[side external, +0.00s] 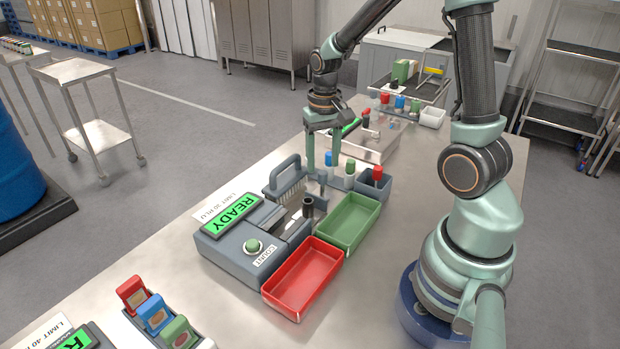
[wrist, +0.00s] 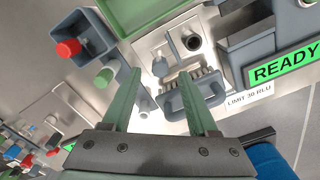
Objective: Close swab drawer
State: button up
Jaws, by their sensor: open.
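The swab drawer appears to be the grey piece with an arched handle (side external: 284,172) and a row of pale swabs, standing out from the back end of the grey reader unit (side external: 226,243). In the wrist view the drawer's handle (wrist: 176,102) and swab row lie just beyond my fingertips. My gripper (side external: 323,168) points down, open and empty, to the right of the drawer handle in the side view. In the wrist view my gripper (wrist: 160,74) has its right finger overlapping the handle; I cannot tell whether they touch.
A green tray (side external: 348,222) and a red tray (side external: 304,278) sit beside the reader. Blue-capped and green-capped bottles and a grey cup with a red-topped item (side external: 375,183) stand close to my gripper. A clear panel box (side external: 372,146) lies behind.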

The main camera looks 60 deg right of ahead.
aim_at(313, 196)
jog(key=shift+f, duration=1.4)
jog(key=shift+c, duration=0.2)
grip_shut()
jog(key=shift+a+r, duration=0.1)
